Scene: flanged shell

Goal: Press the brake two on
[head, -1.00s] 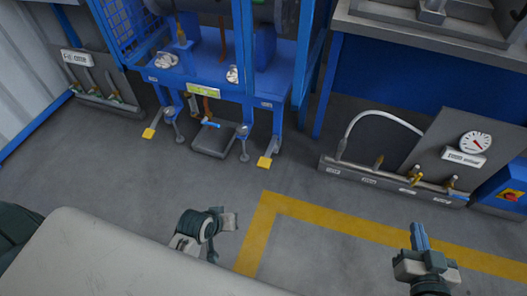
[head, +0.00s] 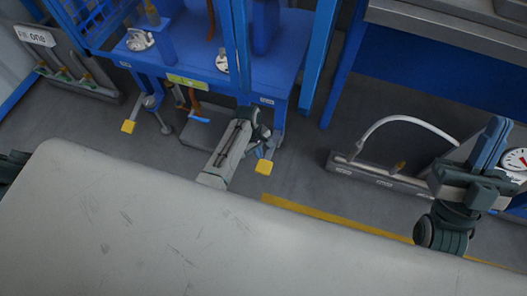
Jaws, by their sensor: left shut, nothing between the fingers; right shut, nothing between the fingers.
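Two yellow foot pedals stand low at the front of the blue machine: a left one (head: 128,126) and a right one (head: 264,167). Small white labels sit on the frame above them, too small to read, so I cannot tell by text which is brake two. My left arm reaches forward to the right pedal. Its gripper (head: 262,149) is shut, small and partly hidden by its wrist, just above or at that pedal; contact cannot be told. My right gripper (head: 491,143) is shut and empty, raised at the right in front of the gauge.
The blue machine frame (head: 188,62) with its posts stands behind the pedals. A panel with a white hose (head: 405,119) and gauge (head: 514,160) is at the right. A yellow line (head: 335,219) marks the floor.

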